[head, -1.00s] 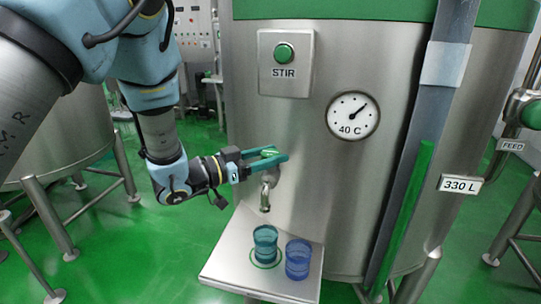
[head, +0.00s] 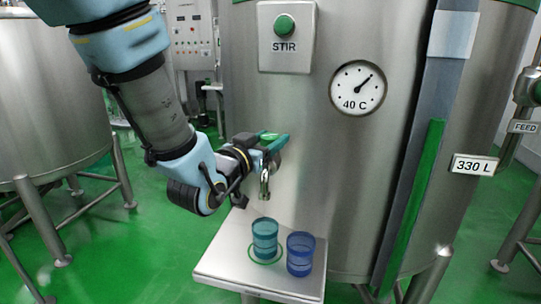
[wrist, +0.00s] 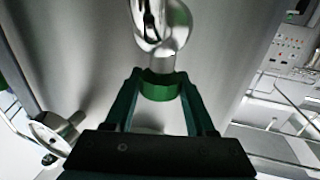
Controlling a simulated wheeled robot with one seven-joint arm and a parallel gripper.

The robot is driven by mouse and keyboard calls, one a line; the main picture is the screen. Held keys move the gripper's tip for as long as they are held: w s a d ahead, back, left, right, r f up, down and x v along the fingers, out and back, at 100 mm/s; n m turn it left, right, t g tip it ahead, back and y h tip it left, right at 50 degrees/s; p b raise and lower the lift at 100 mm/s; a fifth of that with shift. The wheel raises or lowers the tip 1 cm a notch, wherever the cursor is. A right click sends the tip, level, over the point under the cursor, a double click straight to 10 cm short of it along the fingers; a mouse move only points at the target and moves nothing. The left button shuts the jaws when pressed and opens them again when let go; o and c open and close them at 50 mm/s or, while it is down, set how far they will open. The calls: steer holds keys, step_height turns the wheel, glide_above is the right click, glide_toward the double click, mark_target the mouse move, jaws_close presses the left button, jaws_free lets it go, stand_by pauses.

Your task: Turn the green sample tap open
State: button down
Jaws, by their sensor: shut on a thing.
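The green sample tap handle (wrist: 160,86) sits between the two fingers of my gripper (wrist: 160,95) in the wrist view, with the shiny metal tap body beyond it. In the head view my gripper (head: 275,143) is at the tap on the tank front, shut on the green handle (head: 268,135), which is partly hidden by the fingers. The metal spout (head: 265,185) points down above a small steel shelf. A teal cup (head: 265,240) stands on the shelf below the spout, within a green ring mark. A blue cup (head: 300,254) stands beside it to the right.
The steel shelf (head: 225,262) juts out from the tank (head: 310,150). Above the tap are a green STIR button (head: 285,26) and a dial reading 40 C (head: 358,88). A green-marked level gauge (head: 412,200) runs down the right. Another tank (head: 50,100) stands at left.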

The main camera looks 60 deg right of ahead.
steer(key=n+t+b, duration=0.1)
steer(key=t, duration=0.1)
steer(key=n+t+b, duration=0.1)
steer(key=t, duration=0.1)
steer(key=shift+s+f+n+y+b, duration=0.2)
steer(key=shift+n+y+b, duration=0.2)
steer(key=n+t+y, duration=0.1)
steer(key=t, duration=0.1)
steer(key=n+t+b, duration=0.1)
steer(key=t, duration=0.1)
steer(key=shift+r+n+y, duration=0.1)
steer(key=shift+n+y, duration=0.2)
steer(key=shift+y, duration=0.1)
steer(key=n+t+y, duration=0.2)
steer(key=t, duration=0.1)
steer(key=shift+r+n+t+y, duration=0.15)
steer(key=shift+n+t+y, duration=0.15)
steer(key=shift+n, duration=0.1)
steer(key=shift+w+n+t+y+p, duration=0.2)
steer(key=shift+n+t+y+p, duration=0.4)
steer(key=shift+n+t+y, duration=1.4)
steer(key=shift+g+y, duration=0.3)
steer(key=shift+y, duration=0.2)
steer(key=shift+c, duration=1.1)
jaws_free()
